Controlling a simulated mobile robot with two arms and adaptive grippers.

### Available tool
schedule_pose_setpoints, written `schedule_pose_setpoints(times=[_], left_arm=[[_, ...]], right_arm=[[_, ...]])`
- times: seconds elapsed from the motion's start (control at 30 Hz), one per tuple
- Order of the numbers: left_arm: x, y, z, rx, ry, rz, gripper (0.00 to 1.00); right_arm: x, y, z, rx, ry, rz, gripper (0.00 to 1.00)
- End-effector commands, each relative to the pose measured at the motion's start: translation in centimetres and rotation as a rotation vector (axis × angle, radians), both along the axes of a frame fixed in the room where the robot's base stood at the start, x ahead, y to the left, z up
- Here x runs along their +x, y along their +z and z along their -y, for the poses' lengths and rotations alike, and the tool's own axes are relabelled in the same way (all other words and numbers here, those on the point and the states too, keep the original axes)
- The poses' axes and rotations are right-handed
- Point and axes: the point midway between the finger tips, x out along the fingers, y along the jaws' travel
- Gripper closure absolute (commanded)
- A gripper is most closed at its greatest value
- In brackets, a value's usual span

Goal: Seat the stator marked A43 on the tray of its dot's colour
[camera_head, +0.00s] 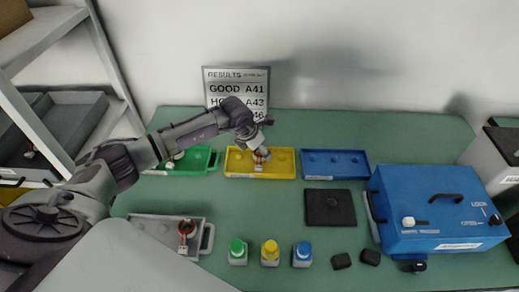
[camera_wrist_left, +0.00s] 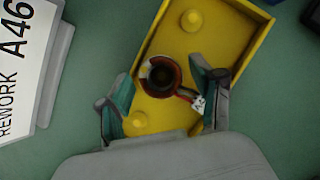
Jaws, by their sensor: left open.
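A dark, ring-shaped stator (camera_wrist_left: 160,76) with a reddish-brown rim sits in the yellow tray (camera_head: 231,169). In the left wrist view it is in the middle of the tray (camera_wrist_left: 236,30), between two yellow pegs. Its red lead ends in a white tag (camera_wrist_left: 198,104) whose text I cannot read fully. My left gripper (camera_wrist_left: 161,84) is open, its fingers on either side of this stator. In the head view the left gripper (camera_head: 262,154) is over the yellow tray. Another stator (camera_head: 186,229) lies in the grey tray (camera_head: 150,225); its tag is unreadable. My right gripper is not in view.
The results board (camera_head: 236,77) shows GOOD A41 and a partly hidden A43 line; the wrist view reads REWORK A46 (camera_wrist_left: 18,62). A green tray (camera_head: 204,168), blue tray (camera_head: 335,173), dark pad (camera_head: 330,208), capped bottles (camera_head: 270,254) and blue machine (camera_head: 440,210) stand around.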

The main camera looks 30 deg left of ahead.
Motion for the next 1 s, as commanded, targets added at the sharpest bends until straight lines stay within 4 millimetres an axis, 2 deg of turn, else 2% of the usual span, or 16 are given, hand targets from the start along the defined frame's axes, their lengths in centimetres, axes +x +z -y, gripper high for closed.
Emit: schedule_pose_setpoints(times=[0.53, 1.0], left_arm=[[0.0, 0.2, 0.0, 0.0, 0.0, -0.001, 0.34], [0.0, 2.5, 0.0, 0.0, -0.001, 0.001, 0.34]], right_arm=[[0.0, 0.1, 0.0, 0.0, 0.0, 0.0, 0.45], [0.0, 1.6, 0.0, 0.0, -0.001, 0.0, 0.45]])
